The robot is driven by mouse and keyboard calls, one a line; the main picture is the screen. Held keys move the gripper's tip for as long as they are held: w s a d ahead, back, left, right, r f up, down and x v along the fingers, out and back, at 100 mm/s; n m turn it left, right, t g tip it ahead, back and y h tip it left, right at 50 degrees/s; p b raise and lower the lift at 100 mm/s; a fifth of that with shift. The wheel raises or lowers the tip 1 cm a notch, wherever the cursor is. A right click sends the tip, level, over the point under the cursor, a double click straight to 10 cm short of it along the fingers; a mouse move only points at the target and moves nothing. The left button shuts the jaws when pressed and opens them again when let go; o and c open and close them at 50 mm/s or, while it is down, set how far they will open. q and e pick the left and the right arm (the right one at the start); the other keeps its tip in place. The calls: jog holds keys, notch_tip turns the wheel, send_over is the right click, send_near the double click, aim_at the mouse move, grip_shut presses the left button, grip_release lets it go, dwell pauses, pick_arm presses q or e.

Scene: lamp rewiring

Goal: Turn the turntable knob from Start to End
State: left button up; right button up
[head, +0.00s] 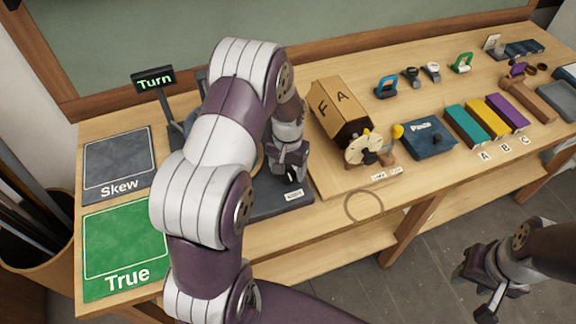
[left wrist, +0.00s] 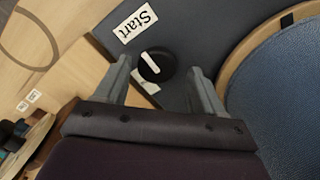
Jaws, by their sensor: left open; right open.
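The turntable's dark base (head: 275,205) is on the bench, mostly hidden behind my left arm in the head view. In the left wrist view, the base (left wrist: 185,25) carries a round black knob (left wrist: 163,75) with a white pointer mark. A white "Start" label (left wrist: 137,22) lies beyond the knob, and the mark slants roughly toward it. A second label (left wrist: 146,88) is partly hidden. The blue round platter (left wrist: 285,100) is at the right. My left gripper (head: 291,173) is open, its fingers on either side of the knob with gaps visible. My right gripper (head: 478,283) is open, away from the bench.
A wooden box lettered "F A" (head: 340,107) with a dial (head: 363,149) stands right of the turntable. Green "True" (head: 125,245) and grey "Skew" (head: 118,165) pads lie left. A "Turn" sign (head: 154,80) stands behind. The bench's front strip is clear.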

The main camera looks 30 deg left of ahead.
pick_arm(q)
jog(key=shift+s+d, duration=0.2)
jog(key=shift+s, duration=0.4)
jog(key=shift+s+d+r, duration=0.1)
jog(key=shift+s+d, duration=0.05)
jog(key=shift+s, duration=0.05)
jog(key=shift+w, duration=0.15)
jog(key=shift+w+f, duration=0.2)
jog(key=shift+w, duration=0.15)
jog(key=shift+c, duration=1)
jog(key=shift+w+f, duration=0.1)
jog(key=shift+w, duration=0.1)
jog(key=c, duration=0.8)
jog(key=shift+s, duration=0.1)
jog(key=shift+c, duration=0.3)
pick_arm(e)
jog(key=shift+s+d, duration=0.25)
jog(key=shift+s, duration=0.05)
